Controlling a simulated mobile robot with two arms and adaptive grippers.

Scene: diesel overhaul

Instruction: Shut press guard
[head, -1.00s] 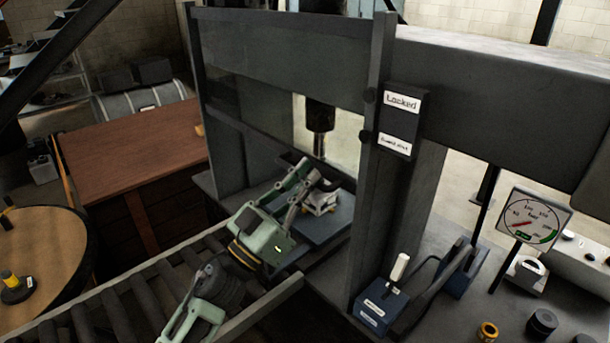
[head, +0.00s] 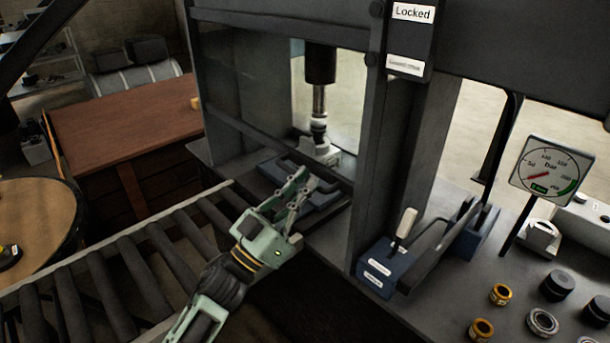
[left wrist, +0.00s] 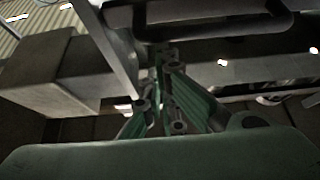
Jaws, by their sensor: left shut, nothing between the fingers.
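The press guard (head: 240,125) shows as a dark-framed see-through panel between the press columns. Its lower bar runs across the front of the work opening, low down. The label box on the right column (head: 411,35) reads "Locked"; the smaller label under it is too blurred to read. My left gripper (head: 306,180) is shut and empty, just in front of the lower bar. I cannot tell whether it touches it. In the left wrist view its green fingers (left wrist: 165,75) are together with nothing between them. My right gripper is not in view.
A press ram (head: 319,100) stands over a pale part (head: 320,150) behind the bar. A blue lever block (head: 383,268), a pressure gauge (head: 551,172) and several small rings and dark pucks stand right. A roller conveyor (head: 110,270) lies left, below my arm.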

